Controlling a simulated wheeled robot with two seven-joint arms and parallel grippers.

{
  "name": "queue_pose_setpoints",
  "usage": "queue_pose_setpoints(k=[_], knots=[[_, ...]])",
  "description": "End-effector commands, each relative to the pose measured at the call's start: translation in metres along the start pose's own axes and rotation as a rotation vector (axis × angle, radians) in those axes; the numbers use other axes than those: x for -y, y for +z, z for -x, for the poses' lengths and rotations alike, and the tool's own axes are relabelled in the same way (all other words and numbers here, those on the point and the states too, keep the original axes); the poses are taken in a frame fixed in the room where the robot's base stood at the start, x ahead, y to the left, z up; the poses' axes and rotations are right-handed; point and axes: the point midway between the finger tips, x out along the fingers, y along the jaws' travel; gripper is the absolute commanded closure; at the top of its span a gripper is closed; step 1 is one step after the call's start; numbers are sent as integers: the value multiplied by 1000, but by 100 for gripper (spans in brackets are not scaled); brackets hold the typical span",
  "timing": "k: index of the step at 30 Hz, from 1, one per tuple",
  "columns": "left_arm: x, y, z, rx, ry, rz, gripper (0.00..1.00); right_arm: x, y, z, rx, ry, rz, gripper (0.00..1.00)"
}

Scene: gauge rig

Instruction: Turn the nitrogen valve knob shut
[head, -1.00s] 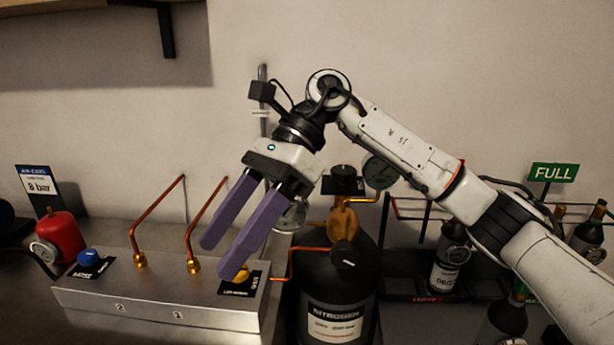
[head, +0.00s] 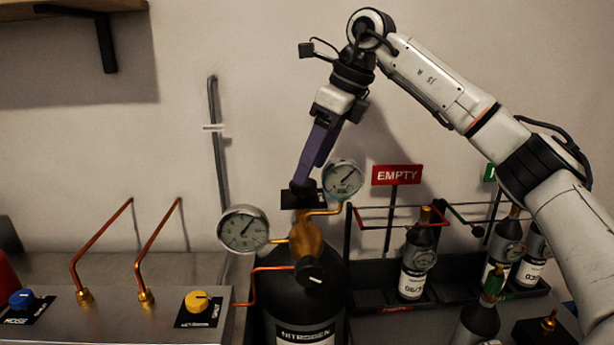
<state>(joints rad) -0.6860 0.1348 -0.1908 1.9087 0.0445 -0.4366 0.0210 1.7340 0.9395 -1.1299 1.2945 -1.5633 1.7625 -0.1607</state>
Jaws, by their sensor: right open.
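The nitrogen cylinder (head: 285,295) is dark, with a white NITROGEN label and a brass valve body (head: 306,240) on top. A black knob (head: 302,190) sits above the brass body beside a small black plate (head: 290,200). A second black knob (head: 311,273), with a white mark, is on the front below the brass. My right gripper (head: 306,179) points down with its purple fingers at the top knob. The fingers overlap each other in this view, and their tips hide part of the knob. I cannot tell whether they touch it. My left gripper is not in view.
Two round gauges (head: 243,229) (head: 342,179) flank the brass body, with copper tubing near them. A metal panel (head: 112,315) with blue and yellow knobs is at left. A rack of small bottles (head: 415,262) with a red EMPTY sign (head: 397,175) is at right.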

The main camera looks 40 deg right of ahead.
Motion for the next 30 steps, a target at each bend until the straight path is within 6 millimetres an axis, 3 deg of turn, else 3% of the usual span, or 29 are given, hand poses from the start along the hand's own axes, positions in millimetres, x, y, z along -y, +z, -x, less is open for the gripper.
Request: queue_pose_setpoints(k=[6,17,20,25,30], knots=[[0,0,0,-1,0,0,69,0,0,-29,0,0,1,41],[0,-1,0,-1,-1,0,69,-1,0,-36,2,0,2,41],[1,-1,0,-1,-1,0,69,-1,0,-36,2,1,2,53],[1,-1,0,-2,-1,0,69,-1,1,-36,2,1,3,82],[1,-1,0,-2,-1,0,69,-1,1,-36,2,-1,-3,82]])
